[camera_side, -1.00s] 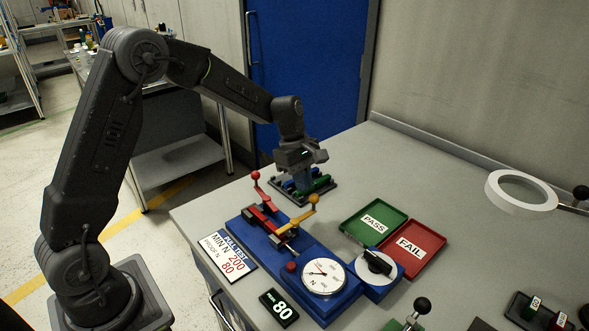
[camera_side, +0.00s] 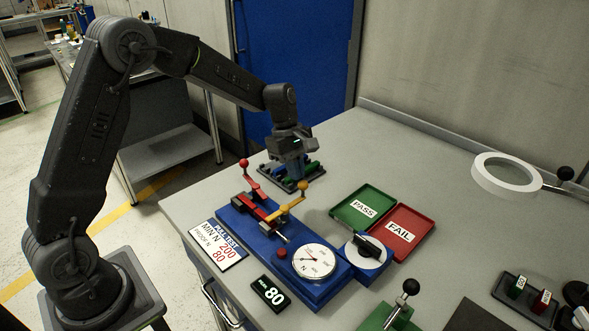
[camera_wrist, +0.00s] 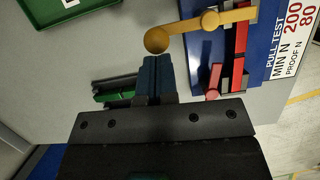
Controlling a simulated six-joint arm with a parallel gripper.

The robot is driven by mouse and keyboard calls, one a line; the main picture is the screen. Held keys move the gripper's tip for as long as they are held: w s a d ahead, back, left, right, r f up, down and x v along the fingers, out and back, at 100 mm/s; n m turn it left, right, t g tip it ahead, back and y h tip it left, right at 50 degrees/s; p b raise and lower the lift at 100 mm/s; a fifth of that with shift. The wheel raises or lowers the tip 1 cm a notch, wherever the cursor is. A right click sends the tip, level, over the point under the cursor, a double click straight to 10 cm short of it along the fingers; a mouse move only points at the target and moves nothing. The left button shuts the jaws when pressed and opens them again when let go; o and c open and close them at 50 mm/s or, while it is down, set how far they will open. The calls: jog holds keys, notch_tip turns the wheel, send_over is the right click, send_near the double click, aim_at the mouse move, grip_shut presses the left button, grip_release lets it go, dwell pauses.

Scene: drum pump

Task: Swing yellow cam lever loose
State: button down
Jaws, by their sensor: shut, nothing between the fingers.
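The yellow cam lever (camera_side: 290,207) stands raised on the blue pull-test fixture (camera_side: 237,213), with its ball knob up at its right end. In the wrist view the lever (camera_wrist: 215,24) ends in a round knob (camera_wrist: 157,40) just ahead of my fingertips. My gripper (camera_side: 300,180) is shut and empty, close behind the knob. In the wrist view my gripper (camera_wrist: 156,60) shows its blue fingers together, their tips near the knob. I cannot tell whether they touch it. A red lever (camera_side: 248,174) with a ball knob stands beside the yellow one.
A round gauge (camera_side: 314,261) and a dial knob (camera_side: 367,249) sit at the fixture's right. The green PASS tray (camera_side: 345,215) and red FAIL tray (camera_side: 420,232) lie beyond. A dark rack with coloured parts (camera_side: 315,170) is behind my gripper. A ring magnifier (camera_side: 512,187) stands far right.

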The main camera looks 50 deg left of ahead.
jog(key=shift+w+d+m, duration=0.15)
jog(key=shift+d+m, duration=0.2)
jog(key=shift+m, duration=0.35)
jog(key=d+m, duration=0.1)
jog(key=m+g, duration=0.1)
jog(key=m, duration=0.1)
jog(key=shift+w+d, duration=0.15)
jog(key=shift+d, duration=0.25)
jog(key=s+d+m+g+y, duration=0.2)
jog(key=d+m, duration=0.3)
jog(key=m, duration=0.6)
jog(key=shift+s+d+y, duration=0.25)
jog(key=shift+s+y, duration=0.15)
jog(key=shift+s+f, duration=0.1)
jog(key=shift+f, duration=0.05)
